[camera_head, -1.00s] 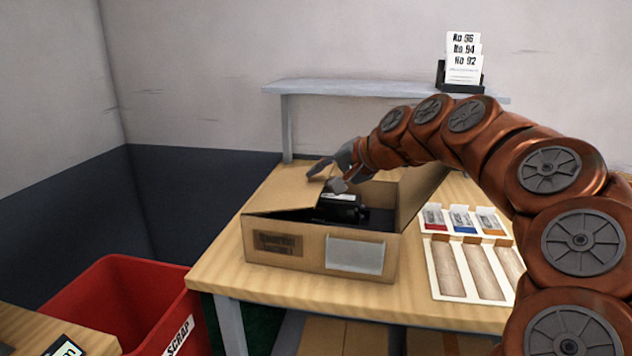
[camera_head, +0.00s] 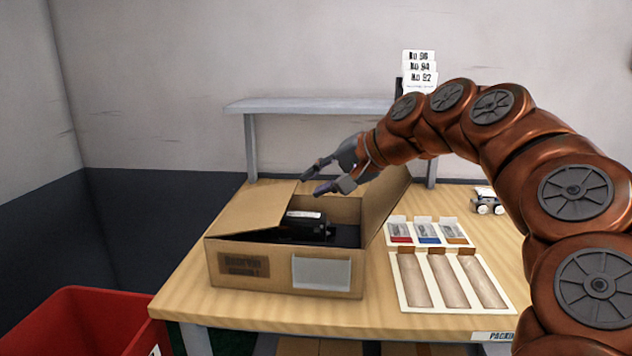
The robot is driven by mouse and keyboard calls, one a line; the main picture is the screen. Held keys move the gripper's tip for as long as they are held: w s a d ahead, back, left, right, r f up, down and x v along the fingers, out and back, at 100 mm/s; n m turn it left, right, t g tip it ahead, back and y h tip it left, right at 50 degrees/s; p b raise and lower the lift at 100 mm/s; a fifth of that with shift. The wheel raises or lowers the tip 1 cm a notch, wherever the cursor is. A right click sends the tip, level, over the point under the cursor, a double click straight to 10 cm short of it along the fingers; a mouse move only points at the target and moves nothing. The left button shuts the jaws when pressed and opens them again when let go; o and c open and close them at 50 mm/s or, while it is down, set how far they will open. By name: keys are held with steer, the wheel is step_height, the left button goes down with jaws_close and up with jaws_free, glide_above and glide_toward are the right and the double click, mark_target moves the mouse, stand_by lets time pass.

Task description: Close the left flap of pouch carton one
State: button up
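The pouch carton (camera_head: 232,284) is a brown cardboard box with a dark printed label and a pale blank label on its front. A black device (camera_head: 305,226) lies inside on a dark insert. The left flap (camera_head: 250,210) leans inward at a slant over the left part of the opening, partly folded. The right flap (camera_head: 386,208) stands up, tilted outward. My gripper (camera_head: 312,180) is open and empty, with its fingers apart above the back of the carton, close to the left flap's inner edge. I cannot tell whether a finger touches the flap.
A white tray (camera_head: 408,300) with three wooden-looking strips and several small coloured cards lies right of the carton. A small wheeled item (camera_head: 487,203) stands behind it. A grey shelf (camera_head: 300,105) runs along the back. A red scrap bin (camera_head: 95,315) stands at lower left.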

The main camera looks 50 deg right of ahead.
steer(key=shift+w+d+r+g+p, duration=0.1)
steer(key=shift+w+r+g+p, duration=0.25)
steer(key=shift+p, duration=0.5)
steer(key=c, duration=0.3)
steer(key=w+g+p, duration=0.2)
steer(key=p, duration=0.2)
steer(key=w+r+n+g+p, duration=0.1)
steer(key=w+g+p, duration=0.1)
steer(key=p, duration=0.3)
steer(key=w+r+g+p, duration=0.1)
steer(key=w+g+p, duration=0.1)
steer(key=p, duration=0.3)
steer(key=shift+w+d+n+g, duration=0.3)
steer(key=shift+g, duration=0.05)
jaws_close()
steer(key=w+a+r+g+h+p, duration=0.2)
steer(key=r+p, duration=0.5)
steer(key=p, duration=0.4)
steer(key=w+a+g, duration=0.1)
steer(key=w+g, duration=0.1)
steer(key=g, duration=0.1)
steer(key=shift+w+a+n+g+h+p, duration=0.3)
steer(key=shift+w+g+p, duration=0.05)
steer(key=shift+g, duration=0.05)
